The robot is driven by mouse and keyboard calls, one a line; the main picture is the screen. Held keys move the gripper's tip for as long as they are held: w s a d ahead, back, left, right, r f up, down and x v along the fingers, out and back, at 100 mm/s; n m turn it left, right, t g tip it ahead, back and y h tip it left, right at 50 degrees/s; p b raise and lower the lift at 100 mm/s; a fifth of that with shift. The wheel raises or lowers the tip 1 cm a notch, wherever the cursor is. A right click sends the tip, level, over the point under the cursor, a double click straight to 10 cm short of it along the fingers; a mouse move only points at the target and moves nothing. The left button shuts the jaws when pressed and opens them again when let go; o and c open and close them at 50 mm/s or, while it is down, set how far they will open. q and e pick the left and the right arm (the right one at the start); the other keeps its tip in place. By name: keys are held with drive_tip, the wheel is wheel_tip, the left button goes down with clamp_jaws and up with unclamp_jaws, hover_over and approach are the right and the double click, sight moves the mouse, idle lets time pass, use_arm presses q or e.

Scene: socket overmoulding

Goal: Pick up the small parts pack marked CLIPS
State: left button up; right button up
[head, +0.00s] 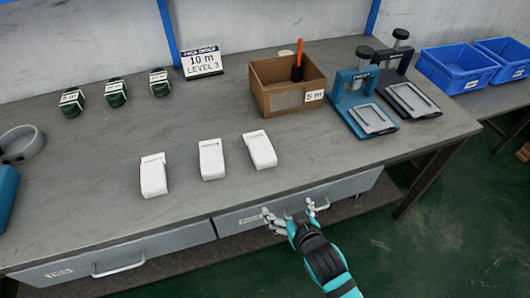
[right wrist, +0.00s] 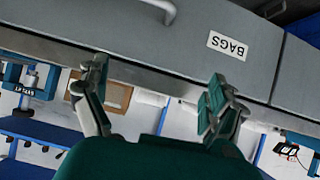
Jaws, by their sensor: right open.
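Three small white packs lie in a row on the grey bench: a left pack (head: 153,176), a middle pack (head: 211,159) and a right pack (head: 260,150). Each has dark print near its top, too small to read, so I cannot tell which is marked CLIPS. My right gripper (head: 290,211) is open and empty at the bench's front edge, in front of a drawer and below the right pack in the picture. In the right wrist view its two fingers (right wrist: 157,85) are spread, with no pack between them. My left gripper is not in view.
A drawer front (right wrist: 120,25) bears a BAGS label. Bench around the packs is clear.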

wheel_tip(320, 180, up, 10)
drive_tip(key=t, duration=0.2)
approach(264, 154)
drive_tip(key=shift+y, duration=0.4)
drive_tip(key=w+f, duration=0.1)
drive_tip(key=w, duration=0.1)
drive_tip(key=w+f, duration=0.1)
drive_tip(key=shift+w+f+b, duration=0.15)
drive_tip(key=shift+w+b, duration=0.15)
drive_tip(key=shift+w, duration=0.05)
drive_tip(key=x, duration=0.5)
drive_tip(key=shift+w+a+r, duration=0.15)
drive_tip(key=shift+a+r, duration=0.1)
drive_tip(key=shift+a, duration=0.1)
drive_tip(key=c, duration=1.3)
